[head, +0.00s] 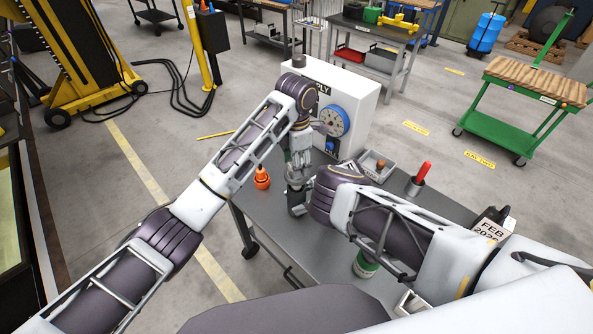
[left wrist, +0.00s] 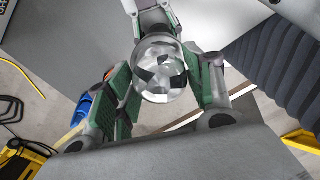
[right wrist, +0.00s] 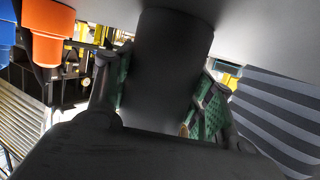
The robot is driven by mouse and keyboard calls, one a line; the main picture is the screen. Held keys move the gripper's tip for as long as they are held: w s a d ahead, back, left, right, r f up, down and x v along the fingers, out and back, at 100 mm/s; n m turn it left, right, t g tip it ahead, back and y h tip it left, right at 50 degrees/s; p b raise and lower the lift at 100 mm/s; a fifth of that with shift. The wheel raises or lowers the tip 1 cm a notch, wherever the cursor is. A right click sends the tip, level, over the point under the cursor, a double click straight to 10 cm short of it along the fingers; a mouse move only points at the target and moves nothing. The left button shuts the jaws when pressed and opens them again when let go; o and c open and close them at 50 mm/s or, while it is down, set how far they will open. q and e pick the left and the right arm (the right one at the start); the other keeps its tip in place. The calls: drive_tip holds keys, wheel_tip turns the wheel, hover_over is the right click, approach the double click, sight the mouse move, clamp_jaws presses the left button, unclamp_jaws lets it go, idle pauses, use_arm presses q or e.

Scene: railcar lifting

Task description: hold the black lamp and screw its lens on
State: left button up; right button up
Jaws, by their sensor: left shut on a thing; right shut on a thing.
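My left gripper (head: 299,153) points down over the table, directly above my right gripper (head: 297,184). In the left wrist view its green-padded fingers (left wrist: 160,88) are shut on a round, clear, glassy lens (left wrist: 161,68). In the right wrist view my right gripper's fingers (right wrist: 163,100) are shut on a thick black cylinder, the black lamp (right wrist: 168,58). In the head view the grippers largely hide both lamp and lens. I cannot tell whether the lens touches the lamp.
On the grey table (head: 325,238) an orange lamp (head: 262,179) stands left of the grippers. A white supply box (head: 352,97) is behind.

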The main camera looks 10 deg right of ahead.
use_arm(q)
drive_tip(key=shift+f, duration=1.4)
drive_tip(key=shift+f, duration=0.15)
drive_tip(key=shift+f, duration=0.75)
drive_tip(key=shift+f, duration=0.55)
idle(0.3)
